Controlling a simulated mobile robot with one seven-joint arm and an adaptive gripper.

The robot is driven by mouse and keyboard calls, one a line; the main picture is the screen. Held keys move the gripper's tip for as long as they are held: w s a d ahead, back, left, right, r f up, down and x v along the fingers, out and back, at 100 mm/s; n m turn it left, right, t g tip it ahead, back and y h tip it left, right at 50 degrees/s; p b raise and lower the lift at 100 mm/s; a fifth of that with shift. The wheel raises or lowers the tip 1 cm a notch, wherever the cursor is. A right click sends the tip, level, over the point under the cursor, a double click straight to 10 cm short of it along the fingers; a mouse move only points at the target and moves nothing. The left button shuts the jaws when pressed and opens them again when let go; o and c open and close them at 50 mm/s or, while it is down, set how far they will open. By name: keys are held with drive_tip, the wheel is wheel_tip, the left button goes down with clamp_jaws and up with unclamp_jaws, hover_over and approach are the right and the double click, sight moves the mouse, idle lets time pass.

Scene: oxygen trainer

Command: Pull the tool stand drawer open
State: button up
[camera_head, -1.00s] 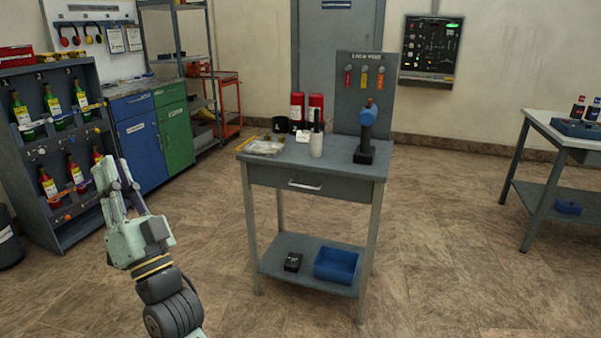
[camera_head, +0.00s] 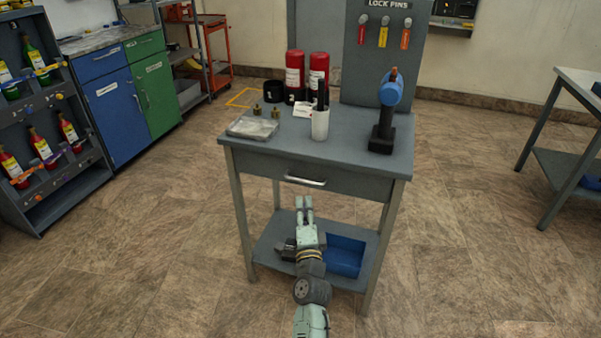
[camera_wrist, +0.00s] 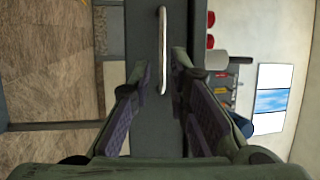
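The tool stand (camera_head: 222,165) is a grey table with a drawer (camera_head: 260,172) under its top. The drawer is shut and has a pale bar handle (camera_head: 305,181) at its middle. My gripper (camera_head: 304,200) is in front of the stand, just below the handle in the head view. In the wrist view my gripper (camera_wrist: 165,90) is open, with its two dark-padded fingers spread. The handle (camera_wrist: 162,50) lies ahead between the fingers' lines, apart from them. Nothing is held.
On the stand top are a clear tray (camera_head: 252,128), a white cup (camera_head: 320,125), red cylinders (camera_head: 295,72) and a blue-headed tool (camera_head: 391,88). A blue bin (camera_head: 344,258) sits on the lower shelf. The floor in front is clear.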

sight(301, 180)
drive_tip(key=x, duration=1)
drive_tip(key=shift+r, duration=0.1)
drive_tip(key=shift+c, duration=0.2)
clamp_jaws()
